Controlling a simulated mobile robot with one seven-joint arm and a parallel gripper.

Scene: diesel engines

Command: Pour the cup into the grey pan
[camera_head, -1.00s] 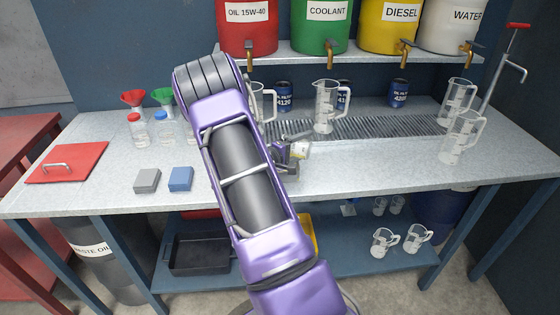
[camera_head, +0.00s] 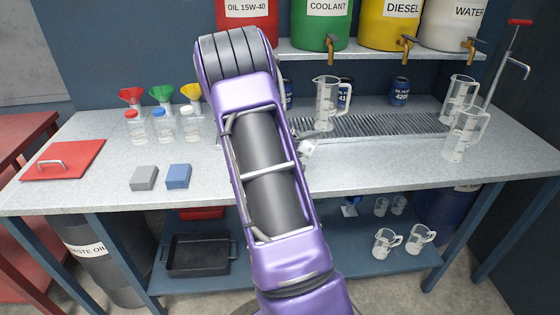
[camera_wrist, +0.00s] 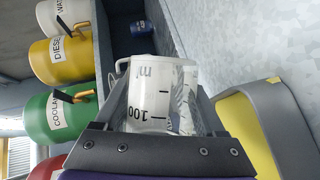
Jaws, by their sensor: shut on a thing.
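My gripper (camera_wrist: 160,85) is shut on a clear measuring cup (camera_wrist: 150,105) with black ml marks, in the middle of the wrist view. A dark finger stands on either side of the cup. In the head view my purple forearm hides most of the gripper; a small pale piece of the held cup (camera_head: 308,148) shows at its right edge, above the bench. What is in the cup cannot be made out. A dark grey, almost black pan (camera_head: 198,256) with side handles lies on the lower shelf, left of my arm. It is apart from the cup.
Clear jugs (camera_head: 326,103) stand by the drain grating (camera_head: 385,125) and at the right of the bench (camera_head: 410,171). Bottles, funnels and two blocks (camera_head: 178,176) are at the left. Small jugs (camera_head: 386,242) stand on the lower shelf. A yellow-and-grey object (camera_wrist: 262,125) shows in the wrist view.

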